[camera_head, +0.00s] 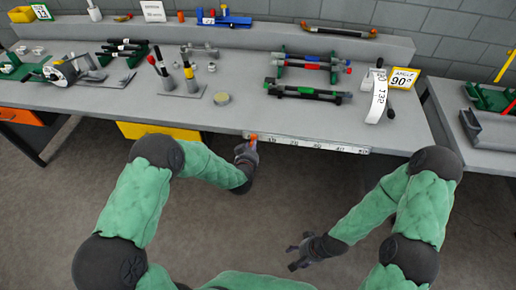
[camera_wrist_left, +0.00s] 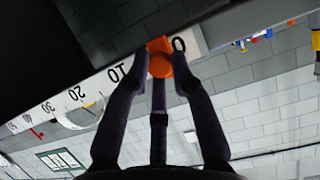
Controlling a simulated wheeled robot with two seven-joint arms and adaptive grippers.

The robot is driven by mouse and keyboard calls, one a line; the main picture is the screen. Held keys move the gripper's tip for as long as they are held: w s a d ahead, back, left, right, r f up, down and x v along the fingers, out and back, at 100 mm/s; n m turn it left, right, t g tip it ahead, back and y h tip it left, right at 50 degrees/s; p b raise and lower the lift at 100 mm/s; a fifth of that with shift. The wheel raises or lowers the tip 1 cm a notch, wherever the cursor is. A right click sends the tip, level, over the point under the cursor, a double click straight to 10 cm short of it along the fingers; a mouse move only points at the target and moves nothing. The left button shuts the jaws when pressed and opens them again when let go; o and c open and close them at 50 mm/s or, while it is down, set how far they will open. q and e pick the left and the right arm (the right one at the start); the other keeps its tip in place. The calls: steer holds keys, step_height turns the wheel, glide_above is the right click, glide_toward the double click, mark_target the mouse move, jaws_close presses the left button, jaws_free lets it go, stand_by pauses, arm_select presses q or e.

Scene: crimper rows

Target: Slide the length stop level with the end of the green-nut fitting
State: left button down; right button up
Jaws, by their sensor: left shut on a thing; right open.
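The orange length stop (camera_head: 253,139) sits near the left end of the white ruler (camera_head: 310,145) on the bench's front edge. My left gripper (camera_head: 249,146) is shut on the stop. In the left wrist view the stop (camera_wrist_left: 160,58) is between the fingertips, between the 0 and 10 marks. A dark fitting with a green part (camera_head: 304,92), seemingly the green-nut fitting, lies lengthwise on a rack behind the ruler, its ends right of the stop. My right gripper (camera_head: 297,254) is open and empty, low in front of the bench.
A rack behind holds fittings with red and blue parts (camera_head: 312,64). An angle gauge (camera_head: 378,98) and yellow 90° sign (camera_head: 403,80) stand at the right. The ruler right of the stop looks clear.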

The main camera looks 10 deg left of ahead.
arm_select(q)
steer(key=shift+f, duration=0.1)
steer(key=c, duration=1.1)
jaws_free()
steer(key=shift+o, duration=0.2)
steer(key=v, duration=1.2)
steer(key=s+d+f+g+h, duration=0.1)
steer(key=s+f+g, duration=0.2)
steer(key=f, duration=0.3)
steer(key=s+f+g+h, duration=0.1)
steer(key=s+f+g, duration=0.25)
steer(key=f, duration=0.25)
steer(key=s+d+f+n+g+h, duration=0.2)
steer(key=s+f+g, duration=0.4)
steer(key=s, duration=0.9)
step_height(320, 180, down, 3)
steer(key=shift+d+f+g, duration=0.2)
steer(key=shift+f+g, duration=0.05)
steer(key=shift+g, duration=0.1)
